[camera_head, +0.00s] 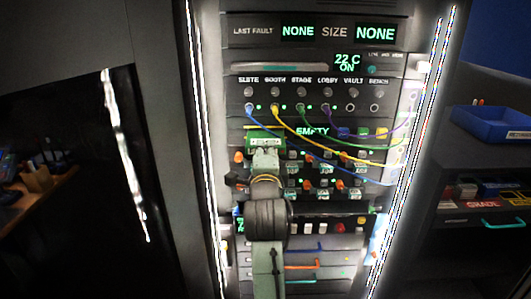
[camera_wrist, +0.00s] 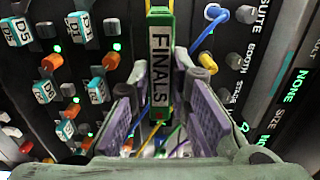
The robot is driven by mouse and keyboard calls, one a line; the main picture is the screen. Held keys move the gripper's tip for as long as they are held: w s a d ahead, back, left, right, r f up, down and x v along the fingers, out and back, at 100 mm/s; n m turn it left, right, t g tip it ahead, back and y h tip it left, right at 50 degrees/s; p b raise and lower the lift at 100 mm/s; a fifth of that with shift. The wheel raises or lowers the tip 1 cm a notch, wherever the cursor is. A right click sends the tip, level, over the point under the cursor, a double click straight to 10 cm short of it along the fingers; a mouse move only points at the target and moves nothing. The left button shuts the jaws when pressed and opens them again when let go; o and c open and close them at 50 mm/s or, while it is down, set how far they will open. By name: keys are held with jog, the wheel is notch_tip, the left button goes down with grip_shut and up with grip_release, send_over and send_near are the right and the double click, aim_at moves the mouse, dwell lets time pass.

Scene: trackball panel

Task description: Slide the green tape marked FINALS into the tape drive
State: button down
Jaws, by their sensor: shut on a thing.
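The green tape (camera_wrist: 159,60) carries a white label reading FINALS and sits between the two purple-padded fingers of my gripper (camera_wrist: 164,100) in the wrist view. My gripper is shut on it. In the head view the green tape (camera_head: 264,132) shows at the end of my gripper (camera_head: 265,150), in front of the left part of the tape drive (camera_head: 345,134). The drive's display reads EMPTY in green. My gripper and the tape hide the drive's left part. I cannot tell whether the tape's far end touches the slot.
Blue, yellow, green and purple cables (camera_head: 345,152) hang from a row of jacks above and cross the panel to the right. Orange and grey knobs (camera_head: 322,183) sit below the drive. A blue tray (camera_head: 490,122) and several tapes (camera_head: 480,191) stand on shelving at the right.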

aim_at(266, 136)
jog(key=shift+w, duration=3.6)
jog(key=c, duration=1.4)
grip_release()
jog(key=s, duration=1.2)
jog(key=shift+f, duration=0.1)
